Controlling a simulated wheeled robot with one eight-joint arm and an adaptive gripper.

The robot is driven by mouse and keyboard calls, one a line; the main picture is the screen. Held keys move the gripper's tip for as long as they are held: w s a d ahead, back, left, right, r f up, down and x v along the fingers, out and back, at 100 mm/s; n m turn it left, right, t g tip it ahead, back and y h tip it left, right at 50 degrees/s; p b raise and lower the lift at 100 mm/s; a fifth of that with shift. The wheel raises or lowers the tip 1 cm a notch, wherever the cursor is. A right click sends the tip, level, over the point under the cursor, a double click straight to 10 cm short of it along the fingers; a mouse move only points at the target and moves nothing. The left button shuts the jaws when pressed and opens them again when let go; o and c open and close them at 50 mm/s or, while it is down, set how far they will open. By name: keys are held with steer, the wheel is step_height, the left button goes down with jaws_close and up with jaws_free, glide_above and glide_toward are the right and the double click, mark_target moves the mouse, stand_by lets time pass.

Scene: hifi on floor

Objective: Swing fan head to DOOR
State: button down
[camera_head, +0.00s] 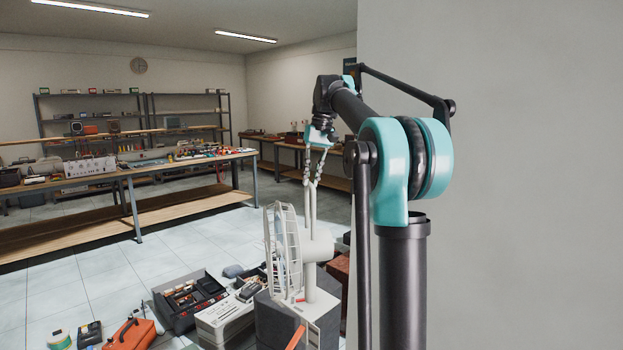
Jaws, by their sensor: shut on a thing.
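A white desk fan stands upright on a dark grey block (278,315). Its fan head (319,246) has a round wire cage (282,250) that faces left in the picture. The fan's post and pale base (318,305) show below the head. My gripper (311,222) reaches down from above, with its long thin fingers at the top of the fan head behind the cage. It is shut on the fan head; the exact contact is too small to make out. I cannot see a door or a DOOR label.
On the floor to the left of the fan are an open dark toolbox (188,299), a grey case (224,318) and an orange box (130,333). A workbench (120,172) stands farther back. A plain wall (520,180) fills the right side. Tiled floor (90,262) is clear at left.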

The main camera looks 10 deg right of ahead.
steer(key=n, duration=0.3)
steer(key=shift+w+a+n+g, duration=0.1)
steer(key=shift+n+g, duration=0.2)
steer(key=shift+n+g+h, duration=0.3)
steer(key=shift+n, duration=1.5)
steer(key=c, duration=1.5)
jaws_free()
steer(key=shift+c, duration=0.2)
steer(key=shift+r, duration=0.15)
step_height(320, 180, up, 11)
steer(key=w+d, duration=0.1)
steer(key=shift+w+d+r, duration=0.2)
steer(key=shift+w+d, duration=0.1)
steer(key=shift+w, duration=0.05)
